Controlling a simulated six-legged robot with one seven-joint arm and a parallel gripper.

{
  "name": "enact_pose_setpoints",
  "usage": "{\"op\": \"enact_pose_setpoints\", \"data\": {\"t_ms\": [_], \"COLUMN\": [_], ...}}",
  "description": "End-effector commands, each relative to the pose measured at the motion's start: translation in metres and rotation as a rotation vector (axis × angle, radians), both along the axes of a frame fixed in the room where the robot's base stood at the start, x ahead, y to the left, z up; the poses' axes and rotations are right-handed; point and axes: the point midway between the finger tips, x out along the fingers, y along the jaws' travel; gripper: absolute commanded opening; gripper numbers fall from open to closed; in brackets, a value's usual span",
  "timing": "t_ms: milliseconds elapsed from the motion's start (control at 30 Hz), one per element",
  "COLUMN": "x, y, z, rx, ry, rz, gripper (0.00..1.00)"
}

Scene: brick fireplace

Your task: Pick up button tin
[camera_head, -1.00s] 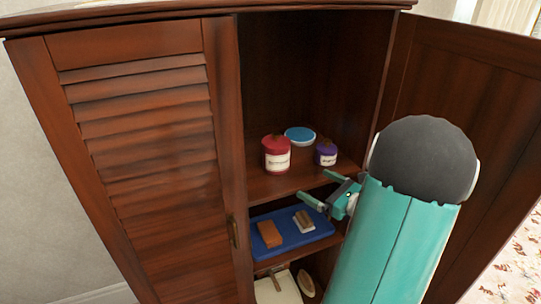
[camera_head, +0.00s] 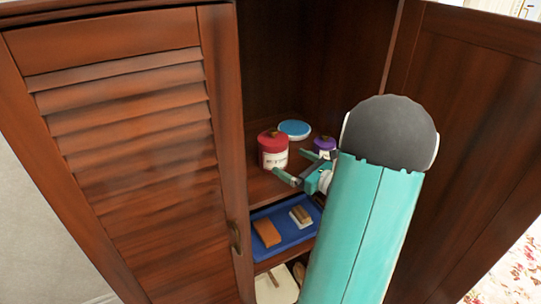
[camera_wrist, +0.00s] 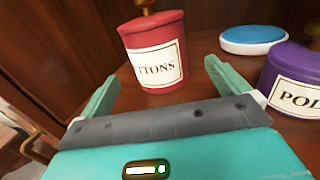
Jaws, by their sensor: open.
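The button tin (camera_head: 273,149) is a red cylinder with a white label and a knob on its lid. It stands upright on the upper shelf of the open cabinet, and its label reads "...TTONS" in the wrist view (camera_wrist: 163,72). My gripper (camera_head: 288,164) is open and empty just in front of the tin and to its right in the head view. In the wrist view the tin lies beyond and between the two spread fingers (camera_wrist: 155,85); I see no contact. The top of its knob is cut off there.
A purple tin (camera_wrist: 292,82) labelled "POL..." stands right of the button tin, close to my right finger. A blue-lidded round tin (camera_head: 294,129) is behind. A blue tray (camera_head: 284,235) with two blocks sits on the shelf below. Cabinet doors (camera_head: 130,150) flank the opening.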

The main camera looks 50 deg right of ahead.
Motion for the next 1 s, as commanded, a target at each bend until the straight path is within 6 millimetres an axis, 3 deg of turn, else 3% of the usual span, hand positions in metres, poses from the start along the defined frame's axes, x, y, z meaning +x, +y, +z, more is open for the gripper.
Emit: {"op": "enact_pose_setpoints", "data": {"t_ms": [100, 367, 700, 933, 1000], "x": [0.021, 0.042, 0.090, 0.091, 0.091], "y": [0.001, 0.003, 0.006, 0.006, 0.006], "z": [0.000, 0.000, 0.002, 0.002, 0.002], "rx": [0.000, 0.000, 0.000, 0.000, 0.000], "ry": [0.001, 0.001, 0.000, 0.001, 0.001], "rz": [0.001, 0.000, 0.000, -0.002, -0.002], "gripper": [1.00, 1.00, 1.00, 1.00, 0.86]}}
